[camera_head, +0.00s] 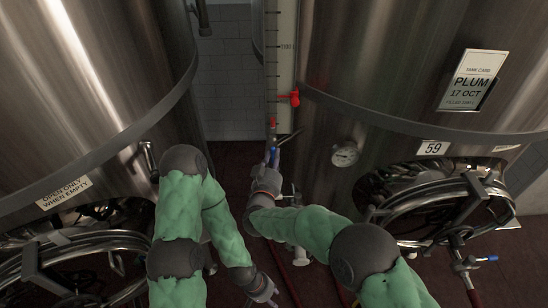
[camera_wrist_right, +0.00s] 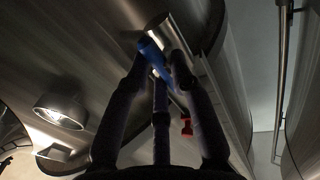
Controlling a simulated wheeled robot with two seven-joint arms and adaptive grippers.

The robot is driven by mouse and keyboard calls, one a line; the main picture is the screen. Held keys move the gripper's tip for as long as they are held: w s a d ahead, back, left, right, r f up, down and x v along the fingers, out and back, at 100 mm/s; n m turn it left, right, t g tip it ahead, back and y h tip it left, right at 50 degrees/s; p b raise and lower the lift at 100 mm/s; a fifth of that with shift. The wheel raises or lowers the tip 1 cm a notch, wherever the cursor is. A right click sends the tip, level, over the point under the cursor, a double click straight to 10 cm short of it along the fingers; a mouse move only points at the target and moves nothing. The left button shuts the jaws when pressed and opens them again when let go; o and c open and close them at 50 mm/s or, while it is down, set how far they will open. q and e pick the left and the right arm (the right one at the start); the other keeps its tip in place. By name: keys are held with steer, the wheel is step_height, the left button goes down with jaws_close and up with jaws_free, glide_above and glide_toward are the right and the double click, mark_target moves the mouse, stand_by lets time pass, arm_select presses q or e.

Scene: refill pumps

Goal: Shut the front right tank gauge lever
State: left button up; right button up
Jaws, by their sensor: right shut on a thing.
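The blue gauge lever (camera_head: 273,154) sits at the foot of the tall graduated gauge strip (camera_head: 287,55), beside the steel tank numbered 59 (camera_head: 325,125). In the right wrist view the blue lever (camera_wrist_right: 152,54) lies slanted between my fingers, next to a steel cylinder. My right gripper (camera_head: 270,165) is shut on this lever; the fingers hide part of it. It also shows in the right wrist view (camera_wrist_right: 158,70). My left gripper (camera_head: 268,291) hangs low near the floor, away from the lever; its finger opening is too small to tell.
Another steel tank (camera_head: 85,70) stands at the left, with a narrow gap between.

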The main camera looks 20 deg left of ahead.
jaws_close()
steer(key=shift+m+g+y+b, duration=0.45)
steer(key=shift+m+b, duration=1.85)
steer(key=shift+m, duration=0.35)
steer(key=shift+m+g+y+b, duration=0.5)
steer(key=shift+m+b, duration=1.75)
steer(key=shift+m, duration=0.45)
steer(key=shift+m+g+y+b, duration=0.45)
steer(key=shift+m+b, duration=1.85)
steer(key=shift+m, duration=0.35)
steer(key=o, duration=0.9)
jaws_free()
steer(key=shift+w+f, duration=0.1)
